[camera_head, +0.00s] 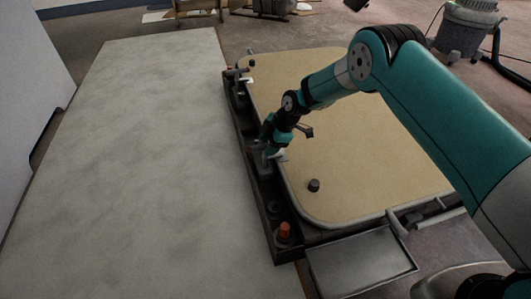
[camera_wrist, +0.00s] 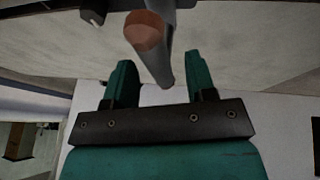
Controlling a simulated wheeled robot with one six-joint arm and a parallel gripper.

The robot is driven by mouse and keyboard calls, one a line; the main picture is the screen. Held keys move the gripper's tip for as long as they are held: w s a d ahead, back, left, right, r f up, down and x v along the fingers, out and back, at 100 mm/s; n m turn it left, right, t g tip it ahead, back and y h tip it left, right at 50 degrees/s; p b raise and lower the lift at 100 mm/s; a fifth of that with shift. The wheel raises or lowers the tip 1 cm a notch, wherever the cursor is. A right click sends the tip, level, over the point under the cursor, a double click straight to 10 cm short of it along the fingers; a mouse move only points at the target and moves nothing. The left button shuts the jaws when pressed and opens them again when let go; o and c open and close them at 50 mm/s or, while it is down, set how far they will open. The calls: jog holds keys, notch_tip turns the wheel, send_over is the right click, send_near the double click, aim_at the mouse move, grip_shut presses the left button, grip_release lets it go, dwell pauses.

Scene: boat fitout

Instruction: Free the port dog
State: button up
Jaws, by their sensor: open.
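A tan hatch panel (camera_head: 375,150) with rounded corners lies in a dark frame. An orange-capped fitting (camera_head: 284,231) stands upright at the near end of the frame's left side. Another fitting with a small red part (camera_head: 240,72) sits at the far end. I cannot tell which is the port dog. My gripper (camera_head: 272,150) is open over the middle of that left side, and it hides what lies beneath. In the wrist view, a grey handle (camera_wrist: 166,70) with a reddish-brown end reaches between the open fingers of my gripper (camera_wrist: 160,68). I see no clear grip on it.
A wide, bare grey surface (camera_head: 130,150) lies left of the frame. A black knob (camera_head: 314,185) stands on the panel. A shallow grey tray (camera_head: 360,263) is at the near right. A shop vacuum (camera_head: 465,30) stands at the far right.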

jog(key=shift+b+x, duration=0.3)
jog(key=shift+x, duration=0.8)
jog(key=c, duration=0.8)
jog(key=shift+r, duration=0.1)
jog(key=shift+c, duration=0.2)
